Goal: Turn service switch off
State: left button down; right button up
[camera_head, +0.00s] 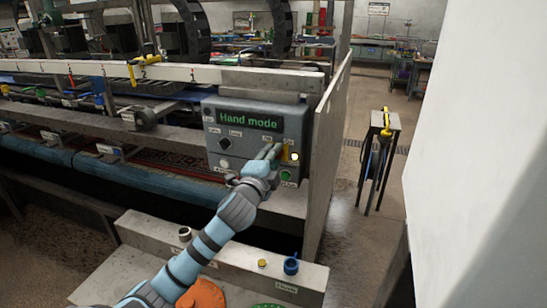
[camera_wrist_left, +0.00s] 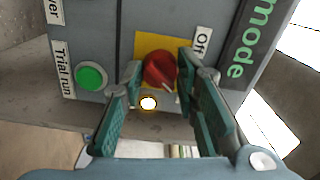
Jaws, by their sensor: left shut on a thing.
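The service switch is a red rotary knob (camera_wrist_left: 159,71) on a yellow plate (camera_wrist_left: 144,45) in the left wrist view. An "Off" label (camera_wrist_left: 201,42) stands beside the plate. The knob's light pointer mark faces the lower right of that view. My left gripper (camera_wrist_left: 160,82) is shut on the knob, one finger on each side. In the head view the gripper (camera_head: 274,152) reaches the grey control panel (camera_head: 213,126). There it hides the knob, and part of the yellow plate (camera_head: 286,152) shows. The panel display (camera_head: 249,120) reads "Hand mode". My right gripper is not in view.
A green button (camera_wrist_left: 91,76) labelled "Trial run" and a lit white lamp (camera_wrist_left: 148,103) sit close to the knob. A low grey box (camera_head: 230,257) with a blue knob (camera_head: 291,264) stands below my left arm. Open floor lies right of the machine.

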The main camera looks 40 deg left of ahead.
pick_arm(q)
jog(key=shift+n, duration=0.4)
jog(key=n+p, duration=0.1)
jog(key=n, duration=1.4)
jog(key=shift+r, duration=0.2)
dwell(0.5)
jog(key=c, duration=1.4)
grip_release()
jog(key=shift+o, duration=0.9)
jog(key=shift+w+f, duration=0.15)
jog(key=shift+f, duration=0.05)
